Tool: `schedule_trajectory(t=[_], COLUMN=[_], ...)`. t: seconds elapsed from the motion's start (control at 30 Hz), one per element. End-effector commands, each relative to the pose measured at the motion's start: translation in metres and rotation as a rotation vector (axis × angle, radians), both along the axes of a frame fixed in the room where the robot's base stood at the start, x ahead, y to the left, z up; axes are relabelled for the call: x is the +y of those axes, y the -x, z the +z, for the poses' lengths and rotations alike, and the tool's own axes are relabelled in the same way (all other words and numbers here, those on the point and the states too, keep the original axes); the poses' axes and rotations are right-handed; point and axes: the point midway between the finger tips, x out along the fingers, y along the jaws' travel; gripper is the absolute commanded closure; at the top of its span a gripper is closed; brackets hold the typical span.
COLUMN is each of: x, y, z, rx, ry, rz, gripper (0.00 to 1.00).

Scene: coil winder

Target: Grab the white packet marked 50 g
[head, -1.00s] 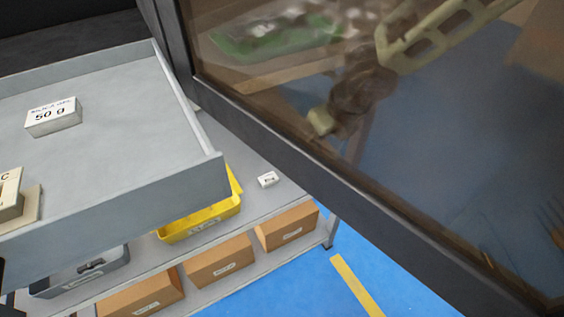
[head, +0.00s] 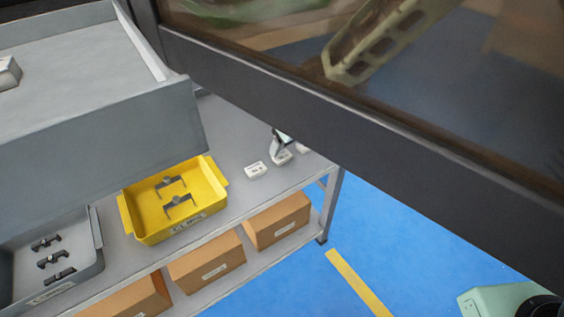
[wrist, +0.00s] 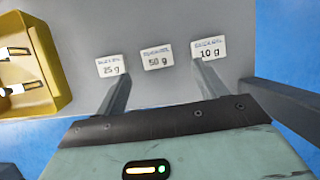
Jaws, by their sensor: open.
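The white packet marked 50 g (wrist: 157,57) lies flat on the grey shelf in the wrist view, in the middle of a row of three. A packet marked 25 g (wrist: 111,66) is left of it and one marked 10 g (wrist: 209,49) is right. My gripper (wrist: 162,69) is open, with one finger on either side of the 50 g packet in the picture. Whether it touches cannot be told. In the head view my gripper's tip shows over the shelf beside the dark frame, at the middle packet (head: 281,158), and hides part of it.
A yellow bin (head: 128,214) with dark parts stands left of the packets. A raised grey drawer (head: 100,150) overhangs the shelf and holds a partly cut-off white block (head: 8,73). A dark-framed panel (head: 330,125) blocks the view of my arm. Cardboard boxes (head: 277,220) sit below.

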Motion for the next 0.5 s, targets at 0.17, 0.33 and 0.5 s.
schedule_trajectory(t=[0.17,0.33,0.5], x=[0.003,0.009,0.014], y=[-0.001,-0.004,-0.01], z=[-0.011,-0.035,-0.052], rx=[0.001,0.001,0.0], ry=[0.0,-0.002,0.0], rz=[0.0,0.0,0.001], gripper=[0.29,0.29,0.29])
